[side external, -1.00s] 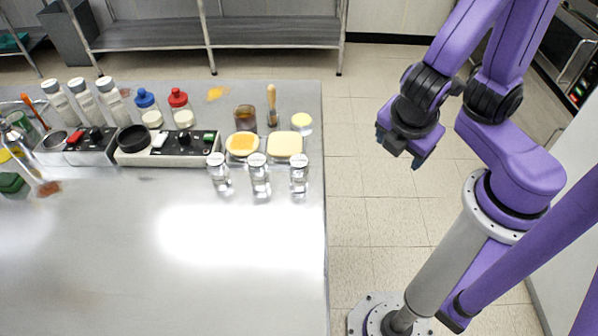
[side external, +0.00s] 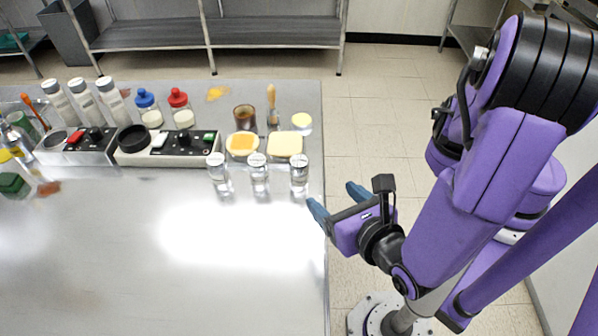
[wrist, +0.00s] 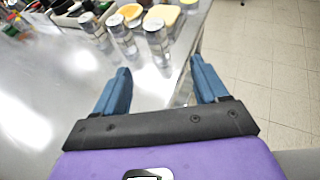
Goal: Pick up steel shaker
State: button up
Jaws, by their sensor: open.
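Three shiny steel shakers with pale lids stand upright in a row near the counter's right edge: a left one (side external: 217,174), a middle one (side external: 258,175) and a right one (side external: 299,175). The wrist view shows the right one (wrist: 158,42) closest, with the middle one (wrist: 123,38) and the left one (wrist: 94,30) beyond to its left. My gripper (side external: 333,199) has blue fingers spread apart with nothing between them. It is at the counter's right edge, to the right of and nearer the camera than the right shaker, not touching it. The wrist view shows its open fingers (wrist: 160,67) too.
A black-and-white appliance (side external: 180,148) stands to the left. The counter's front (side external: 150,260) is clear.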

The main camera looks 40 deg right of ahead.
aim_at(306, 173)
jog(key=x, duration=1.1)
jog(key=shift+d, duration=0.1)
jog(key=shift+a+x, duration=0.2)
jog(key=shift+x, duration=1.2)
jog(key=shift+a+x, duration=0.2)
jog(key=shift+x, duration=1.2)
jog(key=shift+f, duration=0.15)
jog(key=shift+c, duration=0.4)
jog(key=c, duration=1)
